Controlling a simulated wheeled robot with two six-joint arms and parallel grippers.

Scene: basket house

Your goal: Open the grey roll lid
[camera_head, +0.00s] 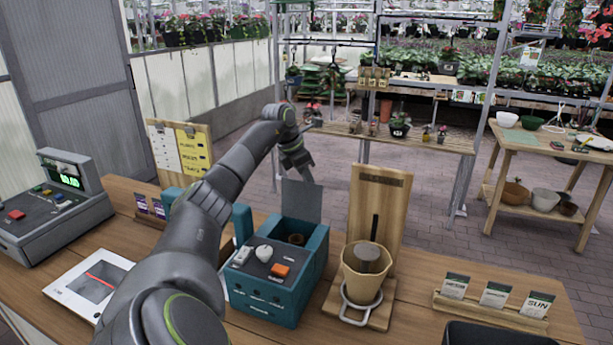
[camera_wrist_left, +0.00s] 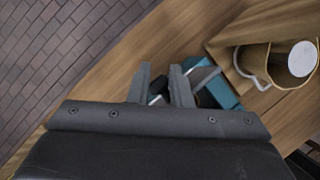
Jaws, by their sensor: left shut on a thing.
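The grey roll lid (camera_head: 302,201) stands up at the back of a teal box (camera_head: 265,309) on the wooden counter. The box's rear compartment is open at the top, and a small brown thing (camera_head: 296,239) shows inside. My left gripper (camera_head: 309,166) is just above the lid's upper edge, fingers pointing down. It is shut on the lid, though the contact itself is hard to make out. In the left wrist view the gripper's fingers (camera_wrist_left: 160,82) show a gap between them, with the teal box (camera_wrist_left: 222,93) beyond. My right gripper is out of view.
A tan pot (camera_head: 364,285) in a wire ring stands on a wooden stand right of the box. A cash register (camera_head: 50,205) and a white framed tray (camera_head: 60,287) are left. Seed packets (camera_head: 495,296) stand right. My left arm crosses over the counter.

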